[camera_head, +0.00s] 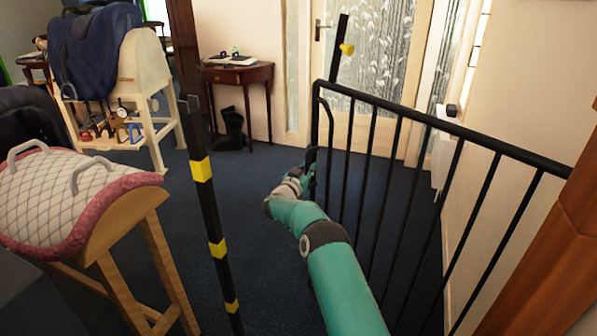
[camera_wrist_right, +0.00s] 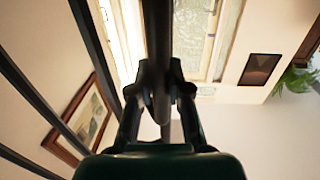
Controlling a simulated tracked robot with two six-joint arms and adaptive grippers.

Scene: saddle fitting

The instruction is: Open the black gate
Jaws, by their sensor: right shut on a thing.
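The black gate (camera_head: 388,105) is a frame of upright bars on the right side of the head view. Its near end is at the right, by a brown wooden edge, and its far end stands away from me. A wide gap lies between that far end and a black post (camera_head: 209,205) with yellow bands. My right gripper (camera_head: 311,167) is at the upright bar of the gate's far end. In the right wrist view, my right gripper (camera_wrist_right: 160,92) is shut around this dark bar (camera_wrist_right: 158,35). My left gripper is not in view.
A quilted saddle rack (camera_head: 75,195) on wooden legs stands at the left. Behind it is another stand with a dark blue saddle (camera_head: 95,50). A small table (camera_head: 238,80) and black boots (camera_head: 231,128) are at the back. Blue carpet (camera_head: 245,180) is clear inside the gap.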

